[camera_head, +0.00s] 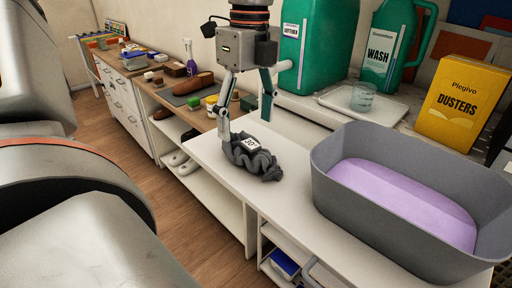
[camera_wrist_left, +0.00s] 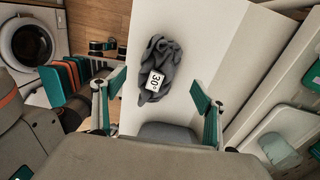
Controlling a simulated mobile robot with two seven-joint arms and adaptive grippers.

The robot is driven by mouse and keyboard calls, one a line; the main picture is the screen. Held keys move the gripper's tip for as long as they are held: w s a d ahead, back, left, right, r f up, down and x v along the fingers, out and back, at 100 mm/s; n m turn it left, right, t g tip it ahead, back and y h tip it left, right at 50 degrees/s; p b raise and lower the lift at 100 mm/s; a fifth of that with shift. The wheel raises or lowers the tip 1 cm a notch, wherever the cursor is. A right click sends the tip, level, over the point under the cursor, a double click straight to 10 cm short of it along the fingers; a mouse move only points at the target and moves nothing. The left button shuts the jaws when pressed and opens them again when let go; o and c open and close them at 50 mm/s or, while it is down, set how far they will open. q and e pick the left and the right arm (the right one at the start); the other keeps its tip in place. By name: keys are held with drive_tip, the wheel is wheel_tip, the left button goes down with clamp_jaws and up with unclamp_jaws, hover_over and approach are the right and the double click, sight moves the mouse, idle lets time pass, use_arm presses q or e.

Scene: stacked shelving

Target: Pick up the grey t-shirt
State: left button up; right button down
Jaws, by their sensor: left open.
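The grey t-shirt (camera_head: 262,163) lies crumpled in a small heap on the white worktop, with a white "30" tag on top. It also shows in the left wrist view (camera_wrist_left: 163,55), slightly beyond the fingertips. My left gripper (camera_head: 246,118) is open and empty, pointing down over the t-shirt's far side in the head view. In the left wrist view its two fingers (camera_wrist_left: 158,90) stand wide apart, with the t-shirt framed between and beyond them. Whether a finger touches the cloth cannot be told. My right gripper is not in view.
A grey tub (camera_head: 335,188) with lilac contents stands to the right of the t-shirt. Behind are a green softener jug (camera_head: 310,60), a green wash jug (camera_head: 392,48), a glass (camera_head: 363,97) on a tray and a yellow dusters box (camera_head: 462,103). The worktop's front edge is clear.

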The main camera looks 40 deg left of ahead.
sight(247, 136)
use_arm(q)
drive_tip(key=shift+s+f, duration=0.15)
drive_tip(key=shift+f, duration=0.8)
drive_tip(key=shift+s+f+p, duration=0.1)
drive_tip(key=shift+f+p, duration=0.45)
drive_tip(key=shift+f, duration=1.75)
drive_tip(key=c, duration=1.2)
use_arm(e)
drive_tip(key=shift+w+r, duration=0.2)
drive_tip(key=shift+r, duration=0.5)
